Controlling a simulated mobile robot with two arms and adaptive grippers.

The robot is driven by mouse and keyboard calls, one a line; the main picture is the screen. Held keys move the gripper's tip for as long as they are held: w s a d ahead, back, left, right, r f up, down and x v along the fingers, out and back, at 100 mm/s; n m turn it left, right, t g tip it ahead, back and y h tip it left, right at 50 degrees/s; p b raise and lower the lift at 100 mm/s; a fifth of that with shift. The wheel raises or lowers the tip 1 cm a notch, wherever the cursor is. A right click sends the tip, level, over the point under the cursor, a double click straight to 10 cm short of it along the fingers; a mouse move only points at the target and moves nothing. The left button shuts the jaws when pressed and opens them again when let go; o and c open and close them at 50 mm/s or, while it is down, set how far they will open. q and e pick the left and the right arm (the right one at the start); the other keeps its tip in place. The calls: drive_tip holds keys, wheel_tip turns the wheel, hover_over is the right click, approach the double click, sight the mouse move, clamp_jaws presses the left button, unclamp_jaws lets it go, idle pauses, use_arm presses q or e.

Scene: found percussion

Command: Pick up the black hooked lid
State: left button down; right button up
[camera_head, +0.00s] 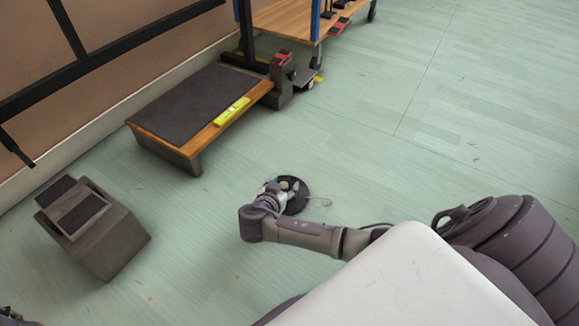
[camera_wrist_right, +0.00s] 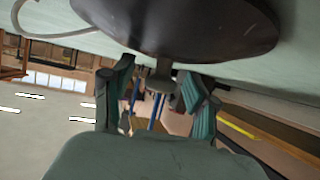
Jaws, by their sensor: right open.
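The black hooked lid (camera_head: 297,203) is a dark round disc at floor level in the head view, partly covered by my right gripper (camera_head: 284,187). A thin pale curved hook sticks out to its right. In the right wrist view the lid (camera_wrist_right: 190,25) fills the top. A short dark knob under it lies between the two open fingers of my right gripper (camera_wrist_right: 160,95). I see gaps on both sides of the knob, so the fingers are apart from it. Only a dark bit at the head view's bottom left corner may be my left gripper; its jaws cannot be made out.
A low wooden step with a dark top (camera_head: 200,100) carries a yellow-green level (camera_head: 232,111). A grey-brown block (camera_head: 105,240) stands at the left. A wooden bench (camera_head: 290,18) with blue posts is at the back. The pale green floor at the right is clear.

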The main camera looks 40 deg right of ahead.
clamp_jaws()
idle(0.4)
